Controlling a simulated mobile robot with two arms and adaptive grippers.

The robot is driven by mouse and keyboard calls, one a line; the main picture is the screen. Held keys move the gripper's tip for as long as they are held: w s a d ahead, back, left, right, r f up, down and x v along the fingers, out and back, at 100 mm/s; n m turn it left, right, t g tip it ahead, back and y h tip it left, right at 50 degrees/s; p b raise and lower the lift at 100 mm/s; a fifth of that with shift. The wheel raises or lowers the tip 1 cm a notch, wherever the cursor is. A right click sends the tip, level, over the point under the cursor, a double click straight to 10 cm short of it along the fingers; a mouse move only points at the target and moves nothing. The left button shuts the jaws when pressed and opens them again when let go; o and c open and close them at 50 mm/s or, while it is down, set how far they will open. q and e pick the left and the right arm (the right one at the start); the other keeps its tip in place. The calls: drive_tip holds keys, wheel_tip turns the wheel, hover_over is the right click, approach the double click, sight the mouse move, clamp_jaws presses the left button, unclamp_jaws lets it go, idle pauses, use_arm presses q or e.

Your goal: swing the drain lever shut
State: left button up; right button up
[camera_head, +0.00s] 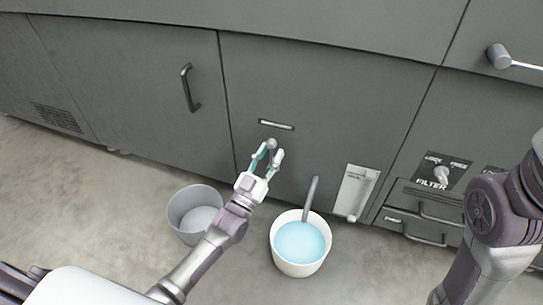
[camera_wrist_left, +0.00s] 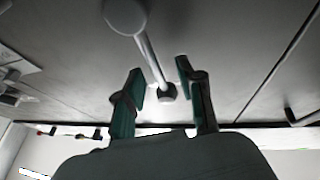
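My left gripper (camera_head: 268,152) is in front of the lower cabinet wall with its two fingers apart. A small round grey knob (camera_head: 271,144), which seems to be part of the drain lever, shows at its fingertips. In the left wrist view, the lever is a pale rod (camera_wrist_left: 152,60) running from a large round grey end to a dark end (camera_wrist_left: 167,93). That dark end appears between the open fingers (camera_wrist_left: 158,85). I cannot tell whether they touch it. The rod is hidden in the head view. My right gripper is out of view.
A white bucket (camera_head: 272,244) of blue liquid stands on the floor under a grey pipe (camera_head: 312,195). A grey bucket (camera_head: 172,222) stands left of it. A filter panel (camera_head: 446,171) and drawers are at right. A dark handle (camera_head: 188,88) sticks out at upper left.

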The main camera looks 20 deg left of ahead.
use_arm(q)
drive_tip(key=shift+w+d+r, duration=0.1)
drive_tip(key=shift+w+r, duration=0.1)
drive_tip(key=shift+w, duration=0.25)
clamp_jaws()
